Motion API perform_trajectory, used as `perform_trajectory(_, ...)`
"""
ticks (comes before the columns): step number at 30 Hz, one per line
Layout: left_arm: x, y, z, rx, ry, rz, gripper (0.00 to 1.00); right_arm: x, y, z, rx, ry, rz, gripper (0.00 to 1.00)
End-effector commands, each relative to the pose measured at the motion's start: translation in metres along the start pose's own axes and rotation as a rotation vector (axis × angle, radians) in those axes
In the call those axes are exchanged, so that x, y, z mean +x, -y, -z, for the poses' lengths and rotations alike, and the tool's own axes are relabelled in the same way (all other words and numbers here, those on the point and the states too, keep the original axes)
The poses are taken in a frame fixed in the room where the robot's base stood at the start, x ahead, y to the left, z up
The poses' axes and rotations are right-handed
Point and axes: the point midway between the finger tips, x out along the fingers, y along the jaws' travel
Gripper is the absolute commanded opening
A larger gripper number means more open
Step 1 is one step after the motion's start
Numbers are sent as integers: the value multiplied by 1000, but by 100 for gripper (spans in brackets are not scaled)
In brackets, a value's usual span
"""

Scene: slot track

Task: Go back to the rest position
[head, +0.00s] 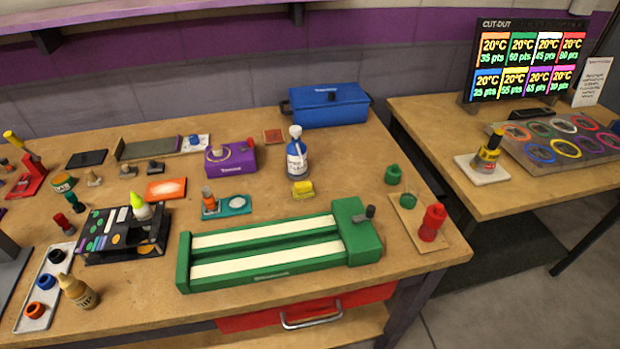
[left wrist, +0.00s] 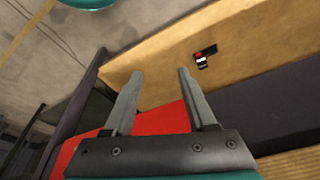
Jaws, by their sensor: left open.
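My left gripper (left wrist: 155,88) shows in the left wrist view with its two grey fingers spread apart and nothing between them. Beyond the fingers are a red panel (left wrist: 158,122) and a tan wooden surface (left wrist: 150,65). Neither of my grippers shows in the head view. The green slot track (head: 280,254) with two pale strips lies at the front of the wooden workbench (head: 330,160), with nothing of mine over it.
The bench holds a blue toolbox (head: 328,105), a spray bottle (head: 297,157), a purple block (head: 230,158) and a red bottle (head: 432,222). A red drawer (head: 307,308) is under the front edge. A second table (head: 432,121) with a lit display (head: 526,66) stands at right.

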Motion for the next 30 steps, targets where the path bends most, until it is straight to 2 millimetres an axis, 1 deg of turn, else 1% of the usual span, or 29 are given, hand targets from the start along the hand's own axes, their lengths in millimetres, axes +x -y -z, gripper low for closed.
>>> perform_trajectory(1, 18, -1, -8, 2, 15, -1, 57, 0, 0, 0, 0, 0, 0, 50)
perform_trajectory(6, 69, -3, -36, 7, 40, -5, 57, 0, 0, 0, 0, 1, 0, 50)
perform_trajectory(11, 110, -6, -71, 13, 67, -8, 57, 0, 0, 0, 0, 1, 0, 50)
perform_trajectory(15, 139, -7, -106, 18, 90, -10, 57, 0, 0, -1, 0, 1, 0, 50)
perform_trajectory(18, 156, -8, -133, 22, 106, -12, 57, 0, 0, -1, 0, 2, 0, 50)
perform_trajectory(22, 172, -9, -171, 27, 128, -14, 57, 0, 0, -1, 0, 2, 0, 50)
perform_trajectory(27, 182, -9, -212, 33, 149, -15, 57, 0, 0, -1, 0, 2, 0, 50)
perform_trajectory(30, 184, -8, -227, 35, 155, -16, 57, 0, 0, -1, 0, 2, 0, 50)
